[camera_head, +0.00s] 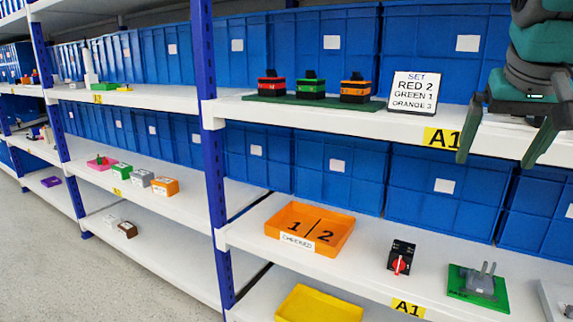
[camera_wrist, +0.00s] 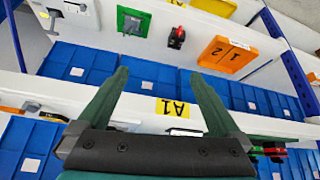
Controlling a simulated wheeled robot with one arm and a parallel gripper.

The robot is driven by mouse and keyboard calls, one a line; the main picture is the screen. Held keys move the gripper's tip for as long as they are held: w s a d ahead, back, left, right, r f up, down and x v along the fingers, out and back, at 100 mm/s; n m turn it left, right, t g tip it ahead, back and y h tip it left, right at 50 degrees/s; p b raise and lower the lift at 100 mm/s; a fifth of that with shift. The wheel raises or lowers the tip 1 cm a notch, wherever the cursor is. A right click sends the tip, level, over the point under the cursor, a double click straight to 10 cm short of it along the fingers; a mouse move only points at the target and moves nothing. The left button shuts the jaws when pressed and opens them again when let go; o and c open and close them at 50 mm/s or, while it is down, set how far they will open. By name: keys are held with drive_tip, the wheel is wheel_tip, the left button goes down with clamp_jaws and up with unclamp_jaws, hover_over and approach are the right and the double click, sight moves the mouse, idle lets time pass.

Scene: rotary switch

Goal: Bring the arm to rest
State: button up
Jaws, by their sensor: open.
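My gripper (camera_head: 502,148) hangs at the upper right of the head view, in front of the upper shelf's edge. Its two green fingers are apart with nothing between them. In the wrist view my gripper (camera_wrist: 158,75) points at the shelf edge with the yellow A1 label (camera_wrist: 172,107); that picture looks upside down. A black switch with a red knob (camera_head: 399,262) stands on the shelf below, well apart from my gripper; it also shows in the wrist view (camera_wrist: 177,37).
Red (camera_head: 271,85), green (camera_head: 311,86) and orange (camera_head: 356,89) units stand on a green board beside a SET sign (camera_head: 414,92). An orange tray (camera_head: 335,240) and a green-based device (camera_head: 478,287) flank the black switch. Blue bins (camera_head: 432,180) line the back. A blue post (camera_head: 207,110) stands left.

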drive_tip(key=s+a+f+n+g+y, duration=0.15)
drive_tip(key=a+f, duration=0.35)
drive_tip(key=f, duration=0.5)
drive_tip(key=s+a+f+n+g+y, duration=0.1)
drive_tip(key=s+a+f+g, duration=0.3)
drive_tip(key=f, duration=0.6)
drive_tip(key=s+a+f+n+g, duration=0.1)
drive_tip(key=s+a+f, duration=0.2)
drive_tip(key=s+f, duration=0.4)
drive_tip(key=s+a+f+g, duration=0.1)
drive_tip(key=s+a+f, duration=0.2)
drive_tip(key=s+f, duration=0.4)
wheel_tip(320, 180, down, 4)
drive_tip(key=shift+a+f+n, duration=0.2)
drive_tip(key=shift+a+n, duration=0.15)
